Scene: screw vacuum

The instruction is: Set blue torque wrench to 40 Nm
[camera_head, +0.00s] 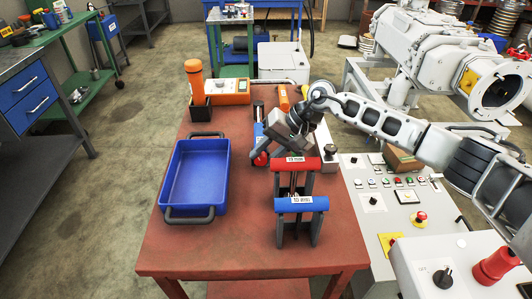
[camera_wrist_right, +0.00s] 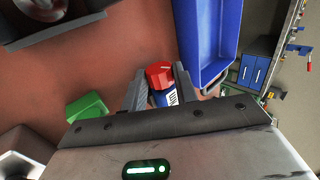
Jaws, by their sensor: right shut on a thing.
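A rack (camera_head: 299,225) on the red table holds a red handle (camera_head: 296,164) and, nearer, a blue handle (camera_head: 301,204). Both carry white labels too small to read surely. My right gripper (camera_head: 268,150) is low over the table behind the rack. In the right wrist view its fingers (camera_wrist_right: 160,88) are shut on a blue cylinder with a red end (camera_wrist_right: 163,96). That red end also shows in the head view (camera_head: 261,159), with the gripper hiding part of the cylinder. My left gripper is not in view.
A blue tray (camera_head: 168,183) stands on the red table (camera_head: 200,253) left of the gripper. A control panel (camera_head: 378,200) with buttons adjoins at right. The table's front left is clear.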

